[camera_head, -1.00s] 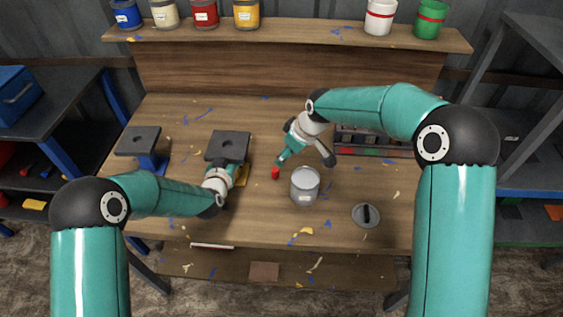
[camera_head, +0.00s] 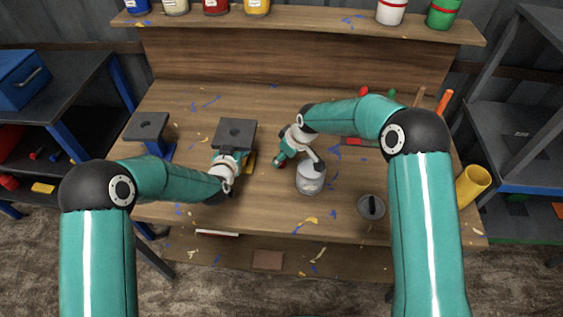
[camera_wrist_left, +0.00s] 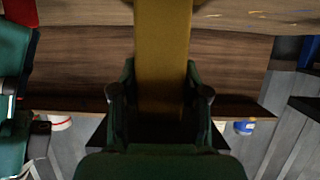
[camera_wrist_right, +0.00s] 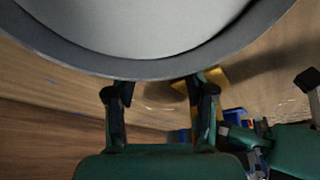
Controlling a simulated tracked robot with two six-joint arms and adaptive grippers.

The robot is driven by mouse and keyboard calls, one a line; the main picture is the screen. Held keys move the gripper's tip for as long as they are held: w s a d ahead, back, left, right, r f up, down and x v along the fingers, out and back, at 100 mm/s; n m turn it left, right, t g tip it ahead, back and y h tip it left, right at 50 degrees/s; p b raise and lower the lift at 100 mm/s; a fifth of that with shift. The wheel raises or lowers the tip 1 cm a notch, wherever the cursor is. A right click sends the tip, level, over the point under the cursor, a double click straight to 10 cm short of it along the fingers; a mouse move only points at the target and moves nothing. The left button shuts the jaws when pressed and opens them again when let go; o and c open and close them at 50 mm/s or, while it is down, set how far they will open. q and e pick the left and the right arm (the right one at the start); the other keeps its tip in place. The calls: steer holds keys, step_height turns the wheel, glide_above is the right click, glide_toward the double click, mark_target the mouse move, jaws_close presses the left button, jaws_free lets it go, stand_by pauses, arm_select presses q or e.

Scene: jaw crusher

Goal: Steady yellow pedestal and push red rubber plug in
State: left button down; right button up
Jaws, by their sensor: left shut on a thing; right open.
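The yellow pedestal (camera_head: 250,162) stands left of the middle of the bench under a dark plate with a hole (camera_head: 236,133). My left gripper (camera_head: 236,160) is shut on its yellow column, which shows between the fingers in the left wrist view (camera_wrist_left: 162,60). The red rubber plug (camera_head: 279,164) is on the bench to the right of the pedestal, mostly covered by my right gripper (camera_head: 282,157). The right gripper is open, its fingers apart in the right wrist view (camera_wrist_right: 162,98). I cannot tell whether it touches the plug.
A grey can (camera_head: 310,180) stands close to the right gripper; its rim fills the top of the right wrist view (camera_wrist_right: 170,70). A round lid (camera_head: 371,207) lies to its right. A blue pedestal (camera_head: 158,150) stands at left. A yellow container (camera_head: 473,186) is at the right edge.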

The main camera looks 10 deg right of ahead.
steer(key=shift+x, duration=0.8)
steer(key=shift+d, duration=0.1)
steer(key=c, duration=0.9)
steer(key=shift+r, duration=0.15)
